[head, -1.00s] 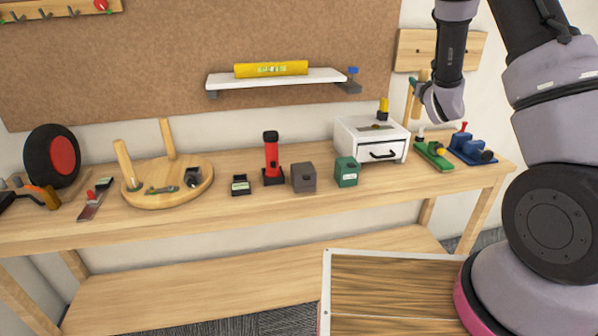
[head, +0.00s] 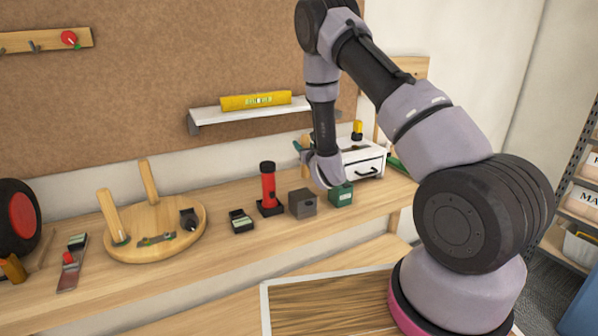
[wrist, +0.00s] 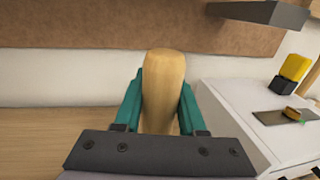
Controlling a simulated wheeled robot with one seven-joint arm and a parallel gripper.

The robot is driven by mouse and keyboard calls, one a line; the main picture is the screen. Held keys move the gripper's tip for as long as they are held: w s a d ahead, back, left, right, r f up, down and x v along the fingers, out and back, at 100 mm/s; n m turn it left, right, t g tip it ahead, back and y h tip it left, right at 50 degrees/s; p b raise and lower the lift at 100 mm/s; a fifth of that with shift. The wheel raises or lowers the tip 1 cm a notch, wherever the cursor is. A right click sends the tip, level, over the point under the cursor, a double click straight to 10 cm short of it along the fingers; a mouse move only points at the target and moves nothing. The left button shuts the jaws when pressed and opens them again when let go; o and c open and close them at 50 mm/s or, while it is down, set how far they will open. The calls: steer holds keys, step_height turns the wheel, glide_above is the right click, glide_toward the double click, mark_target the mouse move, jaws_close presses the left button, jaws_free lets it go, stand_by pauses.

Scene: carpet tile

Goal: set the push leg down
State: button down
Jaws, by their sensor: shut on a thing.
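My gripper (wrist: 162,88) is shut on a pale wooden leg (wrist: 163,100), with a teal finger on each side of it. The leg's rounded end points up and away from the wrist camera; its lower part is hidden behind the gripper body. In the head view my gripper (head: 304,144) is above the bench, by the left side of the white drawer box, and my wrist mostly hides the leg. A round wooden seat (head: 165,215) with two upright legs lies on the bench at the left.
The white drawer box (head: 372,155) stands close on the right. A green box (head: 341,195), grey block (head: 302,203), red torch (head: 268,187) and small dark-green item (head: 240,221) line the bench. A wall shelf (head: 215,114) holds a yellow level (head: 255,101).

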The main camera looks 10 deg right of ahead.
step_height(320, 180, down, 6)
stand_by(0.4)
steer(key=shift+f, duration=0.15)
steer(key=shift+c, duration=2.4)
jaws_free()
